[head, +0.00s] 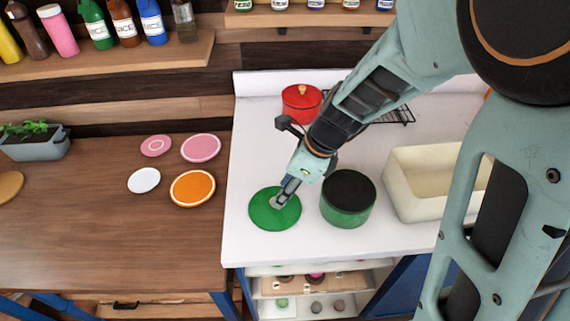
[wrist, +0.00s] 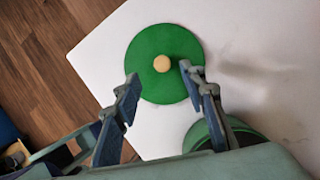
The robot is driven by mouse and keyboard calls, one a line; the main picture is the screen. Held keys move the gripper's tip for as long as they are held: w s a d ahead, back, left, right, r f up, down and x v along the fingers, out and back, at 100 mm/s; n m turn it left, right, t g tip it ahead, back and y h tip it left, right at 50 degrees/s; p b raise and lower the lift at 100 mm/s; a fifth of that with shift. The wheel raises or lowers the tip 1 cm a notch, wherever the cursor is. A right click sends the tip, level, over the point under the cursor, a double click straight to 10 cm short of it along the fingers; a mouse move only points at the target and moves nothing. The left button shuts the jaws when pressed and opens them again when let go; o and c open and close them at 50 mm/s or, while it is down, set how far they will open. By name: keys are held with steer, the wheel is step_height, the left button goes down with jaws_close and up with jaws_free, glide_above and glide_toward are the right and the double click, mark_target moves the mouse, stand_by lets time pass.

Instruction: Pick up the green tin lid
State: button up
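The green tin lid (head: 268,214) lies flat on the white counter near its left edge. In the wrist view the lid (wrist: 170,45) is a round green disc with a pale knob (wrist: 162,63) at its centre. My gripper (head: 281,201) is over the lid in the head view and hides the knob there. In the wrist view my gripper (wrist: 160,75) is open, with one finger on each side of the knob, and nothing is held. I cannot tell its exact height above the lid. The green tin (head: 347,210), dark inside, stands just right of the lid.
A cream bin (head: 408,205) stands right of the tin. A red pot (head: 301,104) and a black rack (head: 398,115) are at the back of the white counter (head: 300,249). Several plates, including an orange one (head: 192,188), lie on the wooden table (head: 100,240) at left.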

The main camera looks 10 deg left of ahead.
mark_target(266, 217)
steer(key=shift+w+x, duration=0.2)
steer(key=shift+x, duration=2.5)
jaws_close()
